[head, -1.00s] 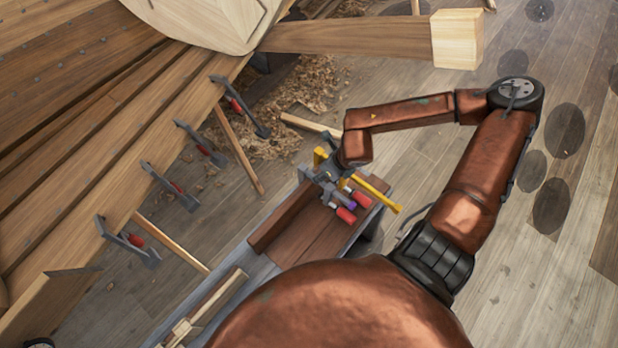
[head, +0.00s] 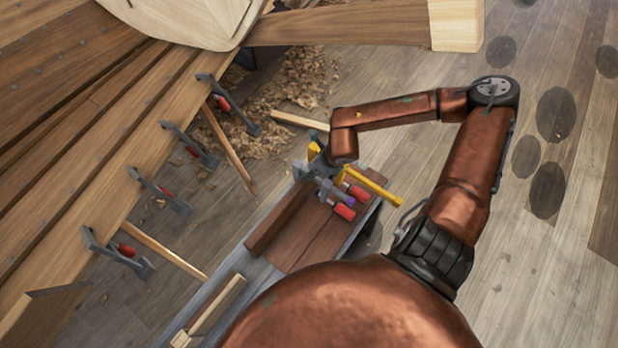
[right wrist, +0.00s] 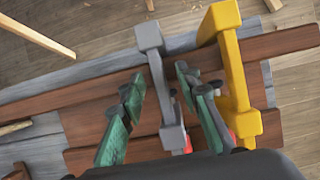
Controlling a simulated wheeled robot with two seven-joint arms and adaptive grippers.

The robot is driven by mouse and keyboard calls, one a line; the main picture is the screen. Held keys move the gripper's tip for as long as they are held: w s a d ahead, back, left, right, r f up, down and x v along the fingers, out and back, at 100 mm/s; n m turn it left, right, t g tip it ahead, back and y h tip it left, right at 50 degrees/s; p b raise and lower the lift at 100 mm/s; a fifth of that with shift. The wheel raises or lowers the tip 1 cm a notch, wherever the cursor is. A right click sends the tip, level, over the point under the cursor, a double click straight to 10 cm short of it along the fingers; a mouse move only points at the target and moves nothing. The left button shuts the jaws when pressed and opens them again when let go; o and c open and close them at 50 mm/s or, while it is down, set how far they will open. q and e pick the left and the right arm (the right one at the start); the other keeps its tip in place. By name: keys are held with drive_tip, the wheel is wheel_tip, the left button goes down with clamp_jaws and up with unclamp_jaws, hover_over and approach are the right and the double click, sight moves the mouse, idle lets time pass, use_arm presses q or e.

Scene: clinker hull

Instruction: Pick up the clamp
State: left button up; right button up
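A grey bar clamp (right wrist: 165,90) lies on the brown boards of the bench, and a yellow clamp (right wrist: 232,80) lies just right of it. In the head view the yellow clamp (head: 374,184) and red handles (head: 344,211) show beside my right gripper (head: 320,172), which partly hides the grey clamp. In the right wrist view my right gripper (right wrist: 165,110) is open. Its green-padded fingers stand on either side of the grey clamp's bar, with a gap visible on the left. The right finger is between the grey and yellow clamps. My left gripper is out of view.
The narrow bench (head: 262,272) carries brown boards (head: 318,236). Several grey clamps with red handles (head: 160,190) hang on the hull's plank edge (head: 125,190) at left. Wood shavings (head: 300,85) and loose sticks lie on the floor. The floor at right is clear.

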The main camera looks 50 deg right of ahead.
drive_tip(key=shift+f, duration=0.25)
idle(0.5)
clamp_jaws()
idle(0.4)
drive_tip(key=shift+w+r, duration=0.1)
idle(0.4)
